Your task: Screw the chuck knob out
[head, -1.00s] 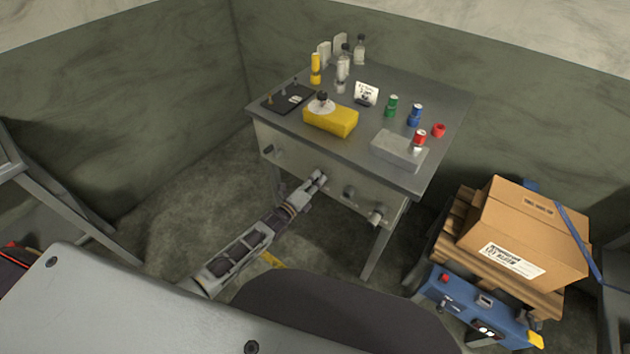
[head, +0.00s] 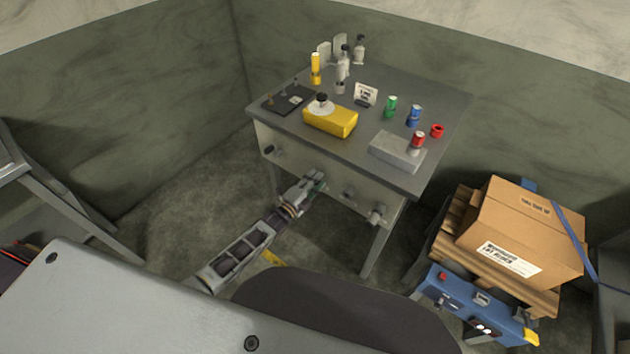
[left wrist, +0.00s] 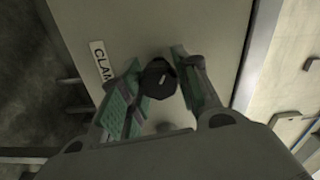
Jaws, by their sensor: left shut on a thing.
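A dark faceted knob (left wrist: 160,78) with a light mark on its face shows in the left wrist view, on the pale front panel (left wrist: 165,30). My left gripper (left wrist: 164,84) is shut on it, one green-padded finger on each side. In the head view my left gripper (head: 316,183) is at the front panel (head: 330,175) of the grey table, and it hides the held knob. A label (left wrist: 102,62) beside the knob starts with "CLAM"; its end is covered. I cannot tell which knob it names. My right gripper is not in view.
The tabletop (head: 440,105) holds a yellow block (head: 331,120), a grey block (head: 397,151), small cans and bottles.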

